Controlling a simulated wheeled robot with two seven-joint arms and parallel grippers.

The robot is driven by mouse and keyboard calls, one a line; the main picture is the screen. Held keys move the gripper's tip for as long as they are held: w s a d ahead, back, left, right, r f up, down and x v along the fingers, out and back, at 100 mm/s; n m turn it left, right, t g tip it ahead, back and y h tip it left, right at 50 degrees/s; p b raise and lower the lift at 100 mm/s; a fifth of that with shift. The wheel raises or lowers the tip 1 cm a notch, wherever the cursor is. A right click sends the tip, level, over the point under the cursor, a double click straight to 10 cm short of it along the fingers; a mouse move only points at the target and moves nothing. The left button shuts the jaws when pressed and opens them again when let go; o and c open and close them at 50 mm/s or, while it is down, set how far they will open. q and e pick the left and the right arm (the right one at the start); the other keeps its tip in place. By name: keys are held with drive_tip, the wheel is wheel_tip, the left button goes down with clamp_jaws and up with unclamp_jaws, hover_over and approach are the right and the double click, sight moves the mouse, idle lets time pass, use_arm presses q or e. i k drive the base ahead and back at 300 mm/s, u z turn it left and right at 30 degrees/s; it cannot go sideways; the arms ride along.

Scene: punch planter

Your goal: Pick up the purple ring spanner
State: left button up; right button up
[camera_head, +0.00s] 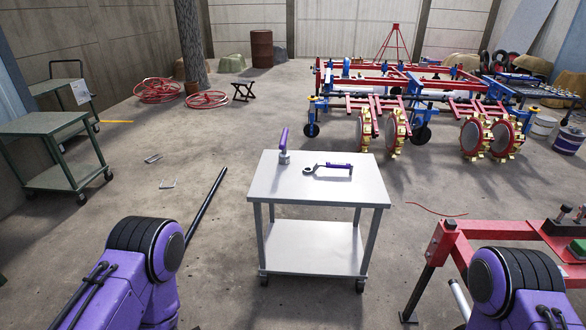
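The purple ring spanner (335,166) lies flat on the top of a light grey two-shelf cart (345,190) in the middle of the view. Its dark ring end points left and its purple handle runs to the right. A second tool with a purple handle and a grey metal base (284,157) stands on the same top, to the left of the spanner and apart from it. My two purple arms show at the bottom left and bottom right. Neither gripper is in the picture.
A red metal frame (495,229) stands right of the cart. A long dark rod (206,210) shows to its left. A red and blue planter machine (410,95) stands behind. Green trolleys (50,125) are at far left. The cart's lower shelf looks empty.

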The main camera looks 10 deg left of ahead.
sight(327, 164)
drive_tip(key=u, duration=0.25)
drive_tip(key=i, duration=1.3)
drive_tip(key=z, duration=0.85)
